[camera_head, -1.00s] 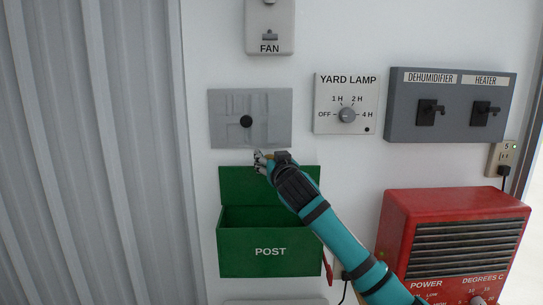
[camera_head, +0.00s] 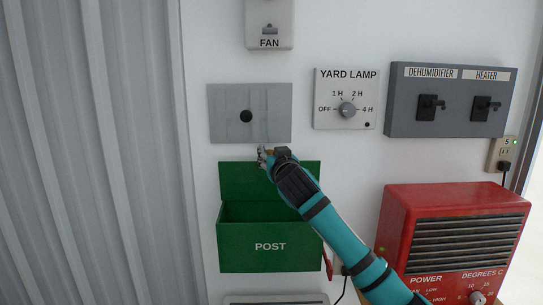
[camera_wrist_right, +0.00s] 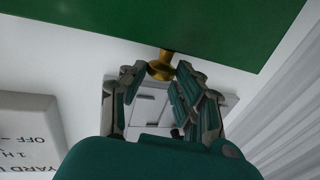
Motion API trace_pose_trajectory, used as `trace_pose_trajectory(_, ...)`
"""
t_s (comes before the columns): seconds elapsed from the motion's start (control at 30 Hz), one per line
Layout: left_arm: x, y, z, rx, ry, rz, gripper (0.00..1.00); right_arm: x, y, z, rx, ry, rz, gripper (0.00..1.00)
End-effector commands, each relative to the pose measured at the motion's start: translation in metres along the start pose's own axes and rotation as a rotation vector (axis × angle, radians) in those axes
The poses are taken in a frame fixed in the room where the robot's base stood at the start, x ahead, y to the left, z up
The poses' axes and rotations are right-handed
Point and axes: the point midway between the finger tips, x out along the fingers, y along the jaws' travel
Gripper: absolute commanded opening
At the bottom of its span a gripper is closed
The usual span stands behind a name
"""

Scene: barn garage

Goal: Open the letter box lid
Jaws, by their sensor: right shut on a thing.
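The green letter box (camera_head: 240,258), marked POST, is on the white wall with its top open. Its green lid (camera_head: 240,182) stands raised at the back, close to upright against the wall. My right gripper (camera_head: 264,156) is at the lid's top edge, with my arm crossing in front of the lid's right part. In the right wrist view, my right gripper (camera_wrist_right: 160,76) is shut on the brass knob (camera_wrist_right: 161,66) at the edge of the lid (camera_wrist_right: 190,22). The knob is mostly hidden in the head view. My left gripper is not in view.
A grey panel with a black knob (camera_head: 224,112) is just above the lid. The yard lamp dial (camera_head: 346,98), switch box (camera_head: 450,100) and red heater (camera_head: 460,205) are to the right. A small red flag (camera_head: 328,264) is at the box's right side.

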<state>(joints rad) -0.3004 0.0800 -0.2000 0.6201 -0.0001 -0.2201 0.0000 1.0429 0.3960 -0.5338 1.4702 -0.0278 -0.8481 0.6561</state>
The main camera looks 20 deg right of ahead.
Motion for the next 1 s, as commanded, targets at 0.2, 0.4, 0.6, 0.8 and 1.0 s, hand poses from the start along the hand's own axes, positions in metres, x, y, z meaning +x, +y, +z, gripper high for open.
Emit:
trace_pose_trajectory(0.2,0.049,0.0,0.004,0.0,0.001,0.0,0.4,-0.016,-0.005,0.016,-0.023,0.105,-0.002,0.0)
trace_pose_trajectory(0.4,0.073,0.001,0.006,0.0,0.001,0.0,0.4,-0.028,-0.007,0.015,-0.043,0.189,0.001,0.0)
trace_pose_trajectory(0.6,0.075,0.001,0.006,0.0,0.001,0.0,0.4,-0.032,-0.007,0.01,-0.048,0.211,0.002,0.0)
trace_pose_trajectory(0.8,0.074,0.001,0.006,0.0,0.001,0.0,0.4,-0.031,-0.007,0.01,-0.048,0.209,0.002,0.0)
trace_pose_trajectory(1.0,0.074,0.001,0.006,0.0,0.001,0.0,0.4,-0.031,-0.007,0.01,-0.048,0.209,0.002,0.53)
